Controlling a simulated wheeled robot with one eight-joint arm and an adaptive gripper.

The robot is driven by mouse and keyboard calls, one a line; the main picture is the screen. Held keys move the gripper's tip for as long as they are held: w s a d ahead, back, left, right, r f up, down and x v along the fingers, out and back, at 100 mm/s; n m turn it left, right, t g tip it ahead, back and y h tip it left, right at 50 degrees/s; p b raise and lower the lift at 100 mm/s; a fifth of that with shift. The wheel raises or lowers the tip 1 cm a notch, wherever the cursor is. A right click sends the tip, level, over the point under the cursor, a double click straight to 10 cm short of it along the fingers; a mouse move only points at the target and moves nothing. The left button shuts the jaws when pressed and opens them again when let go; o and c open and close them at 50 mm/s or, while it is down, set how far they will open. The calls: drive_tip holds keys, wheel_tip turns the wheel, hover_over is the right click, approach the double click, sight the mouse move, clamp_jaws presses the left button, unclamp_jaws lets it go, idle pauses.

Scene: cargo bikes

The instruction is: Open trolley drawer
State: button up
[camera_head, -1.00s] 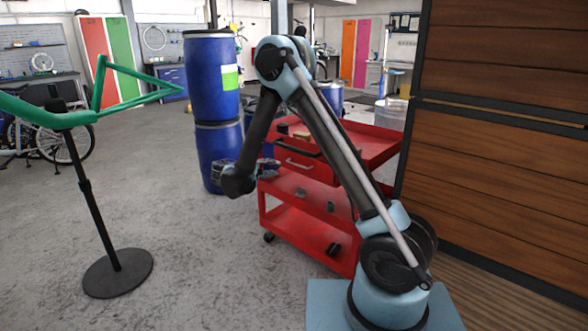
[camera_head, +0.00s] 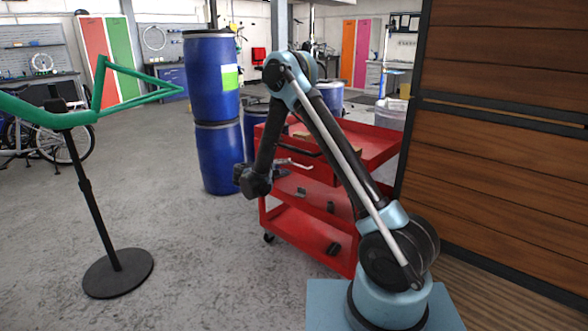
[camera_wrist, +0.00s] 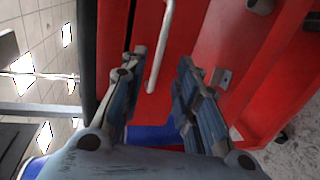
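The red trolley (camera_head: 376,138) stands behind my arm, its drawer front (camera_head: 318,171) facing my gripper. The drawer looks shut. Its pale bar handle (camera_head: 293,163) shows at the left of the front; in the wrist view the handle (camera_wrist: 161,45) runs up between my two fingers. My gripper (camera_head: 281,170) is at the drawer front, partly hidden by my wrist in the head view. In the wrist view my gripper (camera_wrist: 162,60) is open, one finger on each side of the handle with gaps visible. I cannot tell whether the fingertips touch the drawer front.
Blue barrels (camera_head: 212,75) stand stacked behind and left of the trolley. A wooden panel wall (camera_head: 505,150) closes off the right. A green bike frame on a black stand (camera_head: 118,273) is at the left. The grey floor between stand and trolley is clear.

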drive_tip(key=shift+x, duration=2.85)
